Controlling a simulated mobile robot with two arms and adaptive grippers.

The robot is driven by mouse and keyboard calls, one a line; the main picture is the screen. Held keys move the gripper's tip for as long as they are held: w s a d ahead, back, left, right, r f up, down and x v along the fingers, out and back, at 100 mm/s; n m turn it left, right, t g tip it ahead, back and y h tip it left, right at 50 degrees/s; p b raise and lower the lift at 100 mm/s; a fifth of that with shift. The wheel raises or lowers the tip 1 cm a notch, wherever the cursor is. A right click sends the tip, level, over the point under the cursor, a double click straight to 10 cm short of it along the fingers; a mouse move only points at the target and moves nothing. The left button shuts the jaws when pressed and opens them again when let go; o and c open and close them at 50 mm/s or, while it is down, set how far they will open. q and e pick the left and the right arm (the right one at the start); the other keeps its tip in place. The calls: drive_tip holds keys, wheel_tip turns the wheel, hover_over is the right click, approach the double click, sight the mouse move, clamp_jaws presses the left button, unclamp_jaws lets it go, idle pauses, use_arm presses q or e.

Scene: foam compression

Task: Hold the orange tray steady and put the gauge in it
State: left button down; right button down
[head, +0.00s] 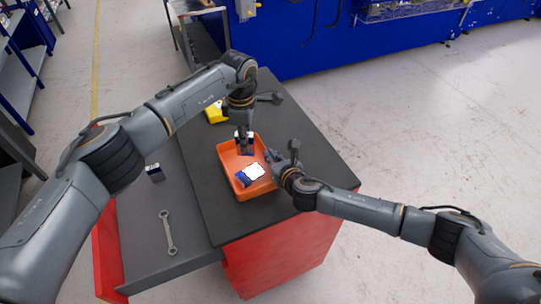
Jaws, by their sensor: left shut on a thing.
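The orange tray (236,187) lies on the dark raised top of the red cabinet. My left gripper (244,146) points down over the far part of the tray. It is shut on a small dark blue and white thing (246,153), mostly hidden by the fingers; I take it to be the gauge. I cannot tell whether it touches the tray floor. A white and blue packet (251,173) lies in the near part of the tray. My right gripper (272,159) is at the tray's right rim; its fingers are too small and hidden to tell whether they grip it.
A yellow object (215,112) lies beyond the tray, partly behind my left arm. A wrench (168,232) and a small dark box (154,172) lie on the lower grey surface at left. The dark top (315,170) is clear at right.

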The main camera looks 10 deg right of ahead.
sight(247, 155)
use_arm(q)
drive_tip(key=shift+f, duration=1.45)
drive_tip(key=c, duration=1.1)
unclamp_jaws()
drive_tip(key=shift+c, duration=0.2)
wheel_tip(247, 155, up, 12)
use_arm(e)
drive_tip(key=c, duration=1.4)
unclamp_jaws()
drive_tip(key=shift+c, duration=0.2)
drive_tip(key=shift+s, duration=0.1)
